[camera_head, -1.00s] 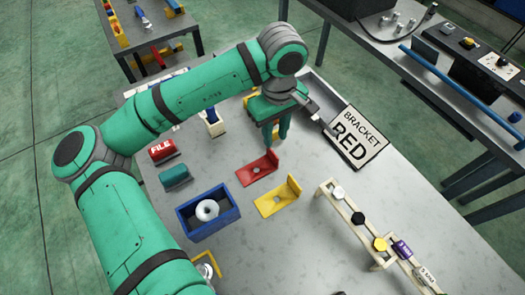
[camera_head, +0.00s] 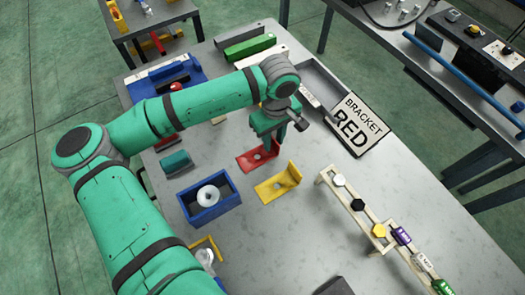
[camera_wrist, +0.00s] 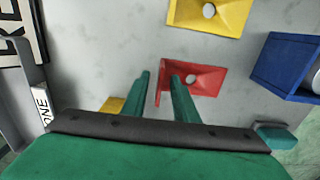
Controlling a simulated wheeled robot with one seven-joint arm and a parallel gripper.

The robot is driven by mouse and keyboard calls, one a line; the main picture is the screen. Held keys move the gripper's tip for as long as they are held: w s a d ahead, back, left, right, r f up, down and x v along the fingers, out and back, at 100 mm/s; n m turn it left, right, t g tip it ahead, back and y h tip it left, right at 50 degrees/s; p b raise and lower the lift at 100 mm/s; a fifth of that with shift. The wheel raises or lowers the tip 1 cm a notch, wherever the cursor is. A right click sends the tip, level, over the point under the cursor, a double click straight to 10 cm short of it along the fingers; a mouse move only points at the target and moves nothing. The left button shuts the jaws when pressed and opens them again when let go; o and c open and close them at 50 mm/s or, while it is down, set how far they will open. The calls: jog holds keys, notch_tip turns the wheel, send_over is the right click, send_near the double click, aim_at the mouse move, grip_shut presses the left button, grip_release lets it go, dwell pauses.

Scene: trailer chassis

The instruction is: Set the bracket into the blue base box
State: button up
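The red bracket (camera_head: 246,162) lies on the table, its upright flange under my gripper (camera_head: 266,139). In the wrist view, my gripper (camera_wrist: 160,76) is open, with one finger on each side of the red bracket's flange (camera_wrist: 212,84). Gaps show on both sides; whether the fingertips reach below the flange's top edge is hard to tell. The blue base box (camera_head: 218,212) stands to the left of the red bracket, open at the top, with a round white part (camera_head: 208,194) inside. The sign (camera_head: 354,125) reads "BRACKET RED".
A yellow bracket (camera_head: 279,184) lies close to the red one, towards the front. A wooden rack (camera_head: 360,215) with coloured pieces stands to the right. The table is clear between the yellow bracket and the rack.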

grip_shut()
dwell(1.4)
